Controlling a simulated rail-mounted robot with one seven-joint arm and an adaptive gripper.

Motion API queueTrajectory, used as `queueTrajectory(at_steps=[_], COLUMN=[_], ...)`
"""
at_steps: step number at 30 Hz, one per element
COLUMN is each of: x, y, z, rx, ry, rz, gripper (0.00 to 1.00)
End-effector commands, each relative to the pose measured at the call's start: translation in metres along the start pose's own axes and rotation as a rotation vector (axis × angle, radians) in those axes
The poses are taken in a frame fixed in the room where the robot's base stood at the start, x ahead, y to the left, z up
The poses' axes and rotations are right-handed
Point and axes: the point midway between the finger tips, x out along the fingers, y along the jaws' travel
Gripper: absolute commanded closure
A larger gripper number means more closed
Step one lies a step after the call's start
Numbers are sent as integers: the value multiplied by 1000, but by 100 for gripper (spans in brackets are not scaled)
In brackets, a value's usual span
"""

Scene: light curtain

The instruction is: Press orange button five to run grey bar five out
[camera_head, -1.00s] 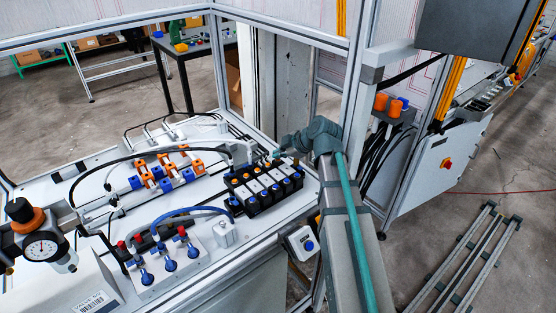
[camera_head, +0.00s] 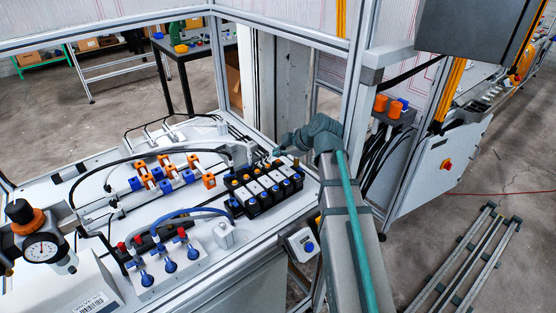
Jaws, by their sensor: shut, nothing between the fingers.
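A black valve block (camera_head: 262,192) stands on the white bench, with a row of small orange buttons (camera_head: 243,172) along its back edge and blue ones along its front. My gripper (camera_head: 277,153) is shut and empty, low at the far right end of the row, where button five appears to be. It hides that end, and I cannot tell whether it touches the button. Orange fittings (camera_head: 209,181) and blue fittings (camera_head: 188,177) sit left of the block; the grey bars among them are too small to tell apart.
A grey fitting (camera_head: 238,154) and black hoses stand close left of my gripper. A white panel with blue knobs (camera_head: 170,267) and a pressure gauge (camera_head: 41,250) are at the front left. Aluminium frame posts (camera_head: 357,120) rise close to my arm.

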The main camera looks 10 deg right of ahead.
Motion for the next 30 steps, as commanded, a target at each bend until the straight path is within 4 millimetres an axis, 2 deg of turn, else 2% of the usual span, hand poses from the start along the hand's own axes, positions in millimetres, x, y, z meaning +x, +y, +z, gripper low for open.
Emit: queueTrajectory(at_steps=[14, 30], x=[-4, -35], y=[3, 26], z=[-3, -25], rx=[0, 1], ry=[0, 0], rz=[0, 1], gripper=[100, 100])
